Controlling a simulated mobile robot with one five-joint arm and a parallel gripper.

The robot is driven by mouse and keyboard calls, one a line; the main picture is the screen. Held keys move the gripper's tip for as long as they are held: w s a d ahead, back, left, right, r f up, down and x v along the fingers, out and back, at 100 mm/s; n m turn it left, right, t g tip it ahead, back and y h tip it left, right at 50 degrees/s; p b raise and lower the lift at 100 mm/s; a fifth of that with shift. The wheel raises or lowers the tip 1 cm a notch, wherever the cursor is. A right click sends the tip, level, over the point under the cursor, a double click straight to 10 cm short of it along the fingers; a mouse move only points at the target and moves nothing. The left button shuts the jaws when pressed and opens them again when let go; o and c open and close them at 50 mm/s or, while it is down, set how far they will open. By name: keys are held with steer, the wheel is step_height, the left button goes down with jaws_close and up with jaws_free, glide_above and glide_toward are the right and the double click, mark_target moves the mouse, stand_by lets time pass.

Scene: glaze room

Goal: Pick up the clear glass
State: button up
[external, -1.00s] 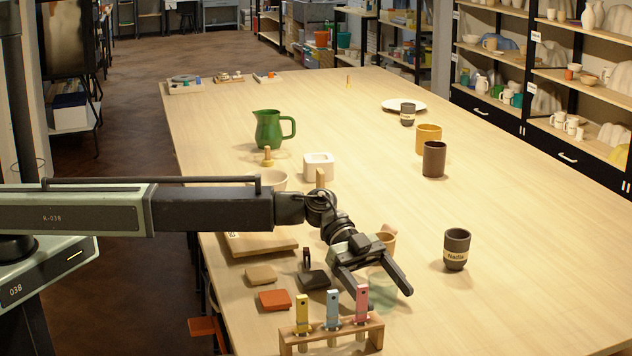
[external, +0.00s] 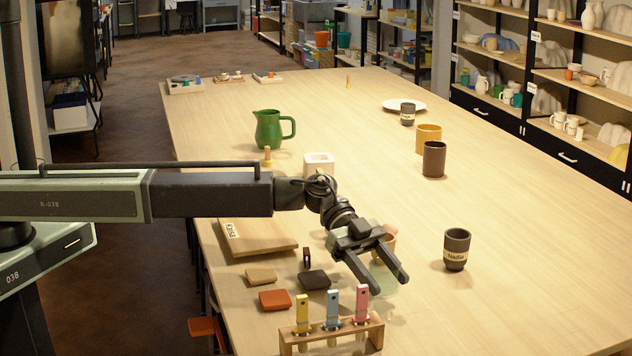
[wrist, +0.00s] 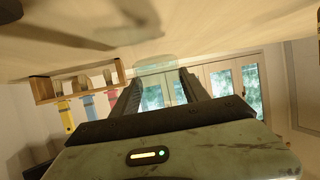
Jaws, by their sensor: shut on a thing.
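The clear glass (external: 384,280) is a faint greenish, see-through tumbler between the two dark fingers of my gripper (external: 390,284). My gripper is shut on it, one finger on each side, and appears to hold it above the table. In the wrist view the glass (wrist: 155,65) shows pale between the tips of my gripper (wrist: 160,77). Part of the glass is hidden by the fingers in the external view.
A wooden rack (external: 342,336) with yellow, blue and pink tools stands close in front. A dark Nadia cup (external: 456,249) stands to the right. The table's right front is clear.

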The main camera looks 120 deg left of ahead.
steer(key=s+d, duration=0.1)
steer(key=s, duration=0.4)
steer(key=s+d+r, duration=0.1)
steer(key=s+d, duration=0.1)
steer(key=s, duration=0.2)
steer(key=s+d, duration=0.1)
steer(key=s, duration=0.4)
steer(key=shift+s+d+r+p, duration=0.2)
steer(key=shift+s+r+p, duration=0.1)
steer(key=shift+s+r, duration=0.1)
steer(key=shift+s, duration=0.35)
steer(key=shift+r, duration=0.15)
